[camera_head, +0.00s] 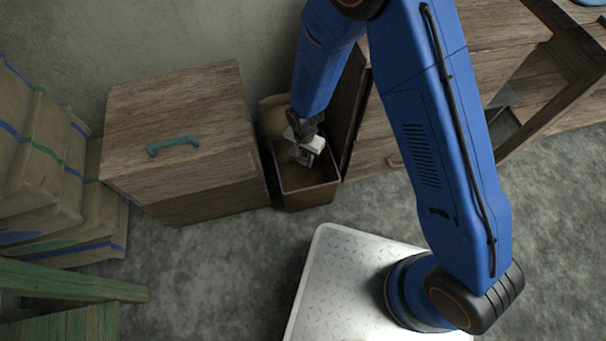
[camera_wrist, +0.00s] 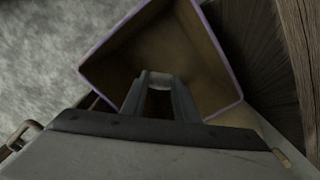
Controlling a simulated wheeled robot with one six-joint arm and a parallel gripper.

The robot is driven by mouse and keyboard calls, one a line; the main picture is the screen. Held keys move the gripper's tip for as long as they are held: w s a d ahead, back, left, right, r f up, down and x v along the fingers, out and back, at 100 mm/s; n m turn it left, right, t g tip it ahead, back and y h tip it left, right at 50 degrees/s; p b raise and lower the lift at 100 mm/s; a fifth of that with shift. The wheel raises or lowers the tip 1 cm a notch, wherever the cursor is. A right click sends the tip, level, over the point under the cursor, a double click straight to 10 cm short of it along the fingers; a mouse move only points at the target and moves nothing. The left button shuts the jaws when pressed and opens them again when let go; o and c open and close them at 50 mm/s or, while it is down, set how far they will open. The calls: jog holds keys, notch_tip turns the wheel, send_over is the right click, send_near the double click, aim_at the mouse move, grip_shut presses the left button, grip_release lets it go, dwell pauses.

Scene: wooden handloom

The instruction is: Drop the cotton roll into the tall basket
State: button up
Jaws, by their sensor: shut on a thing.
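The tall basket (camera_head: 308,199) is a brown open box with a pale purple rim, standing on the floor between the wooden chest and the loom. In the wrist view its open mouth and inner wall (camera_wrist: 205,58) fill the upper middle. My gripper (camera_head: 306,156) points down over the basket's mouth. In the wrist view my gripper (camera_wrist: 160,84) is shut on a small pale piece, the cotton roll (camera_wrist: 160,80), between the fingertips. The roll lies within the basket's outline there; its height against the rim is hard to tell. In the head view my gripper mostly hides the roll.
A wooden chest (camera_head: 180,130) with a teal handle stands left of the basket. The wooden loom (camera_head: 400,135) stands to the right. A tan sack-like thing (camera_head: 272,118) is behind the basket. Stacked sacks (camera_head: 40,170) line the left. The grey floor (camera_head: 230,260) in front is clear.

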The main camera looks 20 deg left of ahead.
jog(key=shift+f, duration=0.3)
jog(key=o, duration=1.1)
notch_tip(320, 180, up, 17)
jog(key=shift+r, duration=0.2)
dwell(0.4)
